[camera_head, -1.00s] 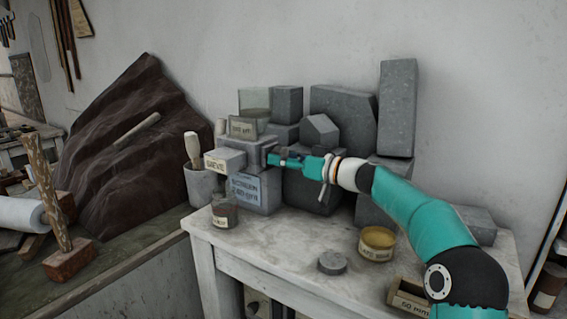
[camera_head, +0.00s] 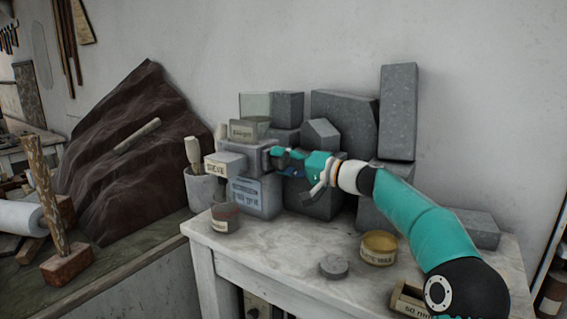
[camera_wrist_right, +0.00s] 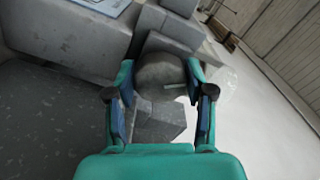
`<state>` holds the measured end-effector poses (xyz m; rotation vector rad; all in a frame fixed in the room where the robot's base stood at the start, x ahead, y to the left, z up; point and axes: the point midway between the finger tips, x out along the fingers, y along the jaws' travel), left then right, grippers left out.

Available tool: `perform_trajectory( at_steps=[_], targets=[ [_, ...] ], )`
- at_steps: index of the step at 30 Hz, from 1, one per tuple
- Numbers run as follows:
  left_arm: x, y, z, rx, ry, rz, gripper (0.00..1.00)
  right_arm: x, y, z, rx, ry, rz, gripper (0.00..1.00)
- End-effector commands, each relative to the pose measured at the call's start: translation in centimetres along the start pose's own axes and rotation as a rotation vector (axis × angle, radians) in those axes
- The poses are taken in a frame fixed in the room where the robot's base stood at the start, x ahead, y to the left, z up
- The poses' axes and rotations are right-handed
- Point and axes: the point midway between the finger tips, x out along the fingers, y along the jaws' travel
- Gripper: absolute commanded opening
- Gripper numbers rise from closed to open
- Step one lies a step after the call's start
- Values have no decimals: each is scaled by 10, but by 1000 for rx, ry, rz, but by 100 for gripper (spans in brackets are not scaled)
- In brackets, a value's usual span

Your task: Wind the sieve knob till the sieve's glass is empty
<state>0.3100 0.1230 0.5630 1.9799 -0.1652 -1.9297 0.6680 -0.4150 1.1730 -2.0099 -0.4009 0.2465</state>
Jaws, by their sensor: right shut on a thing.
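The sieve is a grey boxy machine (camera_head: 258,192) at the left end of the table, with a labelled spout (camera_head: 224,166) on its left. Its glass (camera_head: 255,104) stands on top, looks clear in its upper part and shows some darker content near the bottom. My right gripper (camera_head: 275,158) reaches the sieve's right side. In the right wrist view, the round grey knob (camera_wrist_right: 162,72) with a pale mark sits between the fingers of my right gripper (camera_wrist_right: 160,78), which are shut on it. My left gripper is not in view.
A labelled jar (camera_head: 225,218) stands below the spout. A cup with a brush (camera_head: 201,186) is at the left edge. Grey plaster blocks (camera_head: 398,110) crowd behind my arm. A grey disc (camera_head: 334,267) and a yellow tin (camera_head: 378,247) stand in front.

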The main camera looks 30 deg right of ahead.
Motion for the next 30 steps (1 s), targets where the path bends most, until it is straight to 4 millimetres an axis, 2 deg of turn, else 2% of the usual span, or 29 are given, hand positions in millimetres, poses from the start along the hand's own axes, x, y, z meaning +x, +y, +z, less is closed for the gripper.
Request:
perform_trajectory(
  at_steps=[21, 30],
  targets=[
    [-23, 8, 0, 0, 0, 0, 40, -1, -1, -4, 682, 8, 3, 18],
    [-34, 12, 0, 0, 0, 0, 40, -1, -1, -4, 922, 8, 4, 18]
  ],
)
